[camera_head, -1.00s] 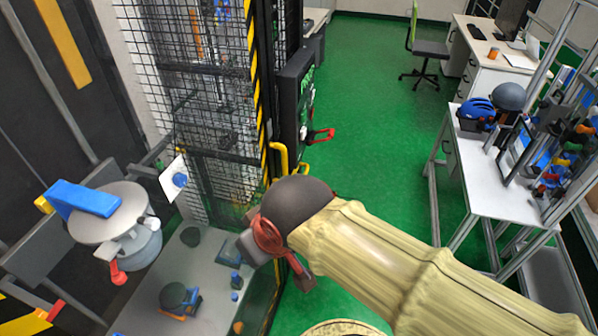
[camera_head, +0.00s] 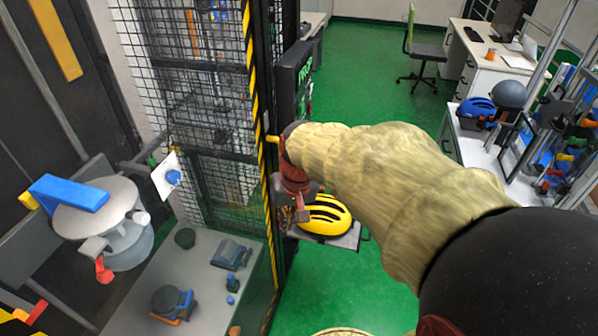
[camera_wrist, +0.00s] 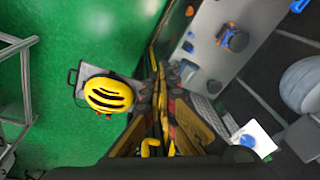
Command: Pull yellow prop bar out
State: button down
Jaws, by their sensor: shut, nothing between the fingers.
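A yellow bent bar (camera_head: 272,139) shows as a short end at the tower's front edge in the head view, mostly hidden behind my arm. In the wrist view a yellow bent piece (camera_wrist: 150,147) shows low in the middle; I cannot tell for sure that it is the prop bar. My gripper (camera_head: 302,212) is shut and empty, pointing down beside the tower's striped post, below the yellow end and apart from it. My arm hides part of the tower's front.
A yellow helmet (camera_head: 325,214) sits on a small platform (camera_head: 345,237) beside the tower. The mesh tower (camera_head: 205,110) has a yellow-black striped post (camera_head: 262,120). A grey bench (camera_head: 205,290) lies left. Green floor (camera_head: 365,90) is open behind; a white table (camera_head: 485,160) stands right.

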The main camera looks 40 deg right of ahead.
jog(key=w+d+f+t+y+b, duration=0.1)
jog(key=w+d+f+b, duration=0.1)
jog(key=w+d+f, duration=0.5)
jog(key=w+d+f+t+y+b, duration=0.1)
jog(key=d+f, duration=0.4)
jog(key=d, duration=0.6)
jog(key=w+d+f+t+y+b, duration=0.1)
jog(key=w+d+f+b, duration=0.1)
jog(key=w+d+f, duration=0.5)
jog(key=w+d+r+n+t, duration=0.4)
jog(key=w+d+r+n, duration=0.1)
jog(key=d+n, duration=0.4)
jog(key=shift+w+r+h, duration=0.4)
jog(key=shift+r, duration=0.5)
jog(key=b+x, duration=0.2)
jog(key=x, duration=0.8)
